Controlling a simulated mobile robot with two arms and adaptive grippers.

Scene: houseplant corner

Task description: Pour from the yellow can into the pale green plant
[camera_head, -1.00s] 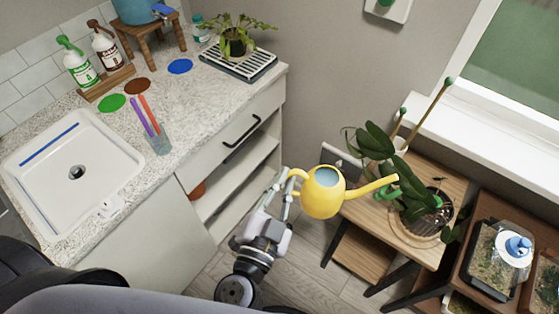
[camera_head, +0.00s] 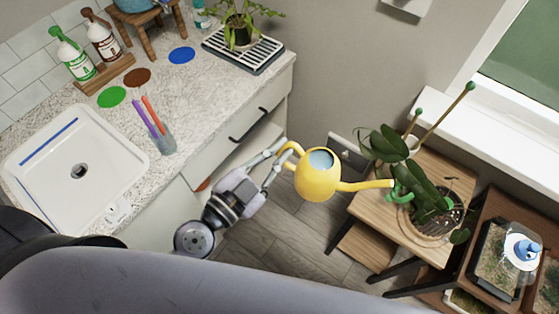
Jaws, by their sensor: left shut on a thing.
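The yellow can (camera_head: 318,178) is held by its handle in my left gripper (camera_head: 283,150), which is shut on it. Bluish water shows in its open top. Its spout points right, and the tip overlaps the edge of a broad-leaved plant (camera_head: 428,181) in the picture; I cannot tell the height between them. No stream of water shows. This plant stands in a dark slatted pot on a wooden table, with a bright green curved piece (camera_head: 400,194) beside the spout tip. A lighter, fine-leaved plant (camera_head: 242,22) stands on the counter's drainer. My right gripper is not in view.
The wooden table (camera_head: 385,222) carries the broad-leaved plant. A shelf with a glass terrarium (camera_head: 493,258) stands at right. The counter (camera_head: 205,90) holds a sink, a glass of coloured sticks (camera_head: 161,138) and pump bottles. Floor shows below the can.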

